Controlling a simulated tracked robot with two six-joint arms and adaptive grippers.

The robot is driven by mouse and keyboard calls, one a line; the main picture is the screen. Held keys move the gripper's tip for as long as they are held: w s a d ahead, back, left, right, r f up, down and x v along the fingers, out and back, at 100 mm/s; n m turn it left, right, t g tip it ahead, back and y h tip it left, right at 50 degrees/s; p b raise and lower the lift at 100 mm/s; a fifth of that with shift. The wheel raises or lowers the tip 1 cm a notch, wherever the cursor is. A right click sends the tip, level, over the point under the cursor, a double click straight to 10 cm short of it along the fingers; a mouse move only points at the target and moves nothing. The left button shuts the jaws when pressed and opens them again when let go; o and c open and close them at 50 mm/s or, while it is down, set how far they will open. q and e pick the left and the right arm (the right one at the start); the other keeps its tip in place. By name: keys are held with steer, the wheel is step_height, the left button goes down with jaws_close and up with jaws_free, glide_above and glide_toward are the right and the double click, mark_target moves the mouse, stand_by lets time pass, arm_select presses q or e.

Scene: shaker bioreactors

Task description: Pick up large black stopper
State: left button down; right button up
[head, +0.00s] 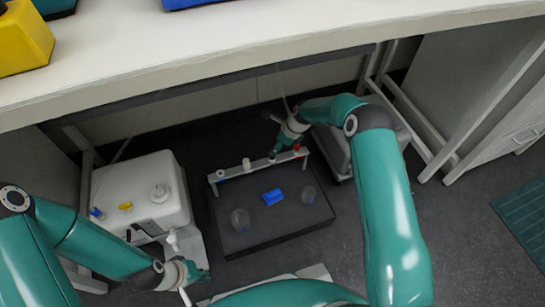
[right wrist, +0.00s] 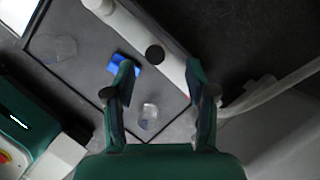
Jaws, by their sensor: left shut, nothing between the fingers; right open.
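A round black stopper (right wrist: 155,54) sits in the white rack bar (right wrist: 130,35) in the right wrist view. The bar also shows in the head view (head: 232,173), along the far side of a dark platform (head: 285,228). My right gripper (right wrist: 160,78) is open and empty, and the stopper appears between and beyond its fingertips. In the head view my right gripper (head: 281,148) is over the far side of the bar and partly covers it. My left gripper (head: 194,275) is shut and empty at the lower left, near the white machine.
A blue block (head: 273,197) and two clear vessels (head: 240,220) (head: 309,194) are on the platform. A white machine (head: 135,190) stands at left. The bench edge (head: 270,62) runs above. A grey-white box (head: 340,150) stands behind my right arm.

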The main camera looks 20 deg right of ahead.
steer(key=x, duration=0.1)
steer(key=b+x, duration=0.1)
steer(key=x, duration=0.1)
steer(key=b+x, duration=0.1)
steer(key=x, duration=0.1)
steer(key=shift+s+f, duration=0.15)
steer(key=shift+s, duration=0.25)
steer(key=shift+a, duration=0.1)
steer(key=shift+c, duration=0.3)
steer(key=c, duration=1)
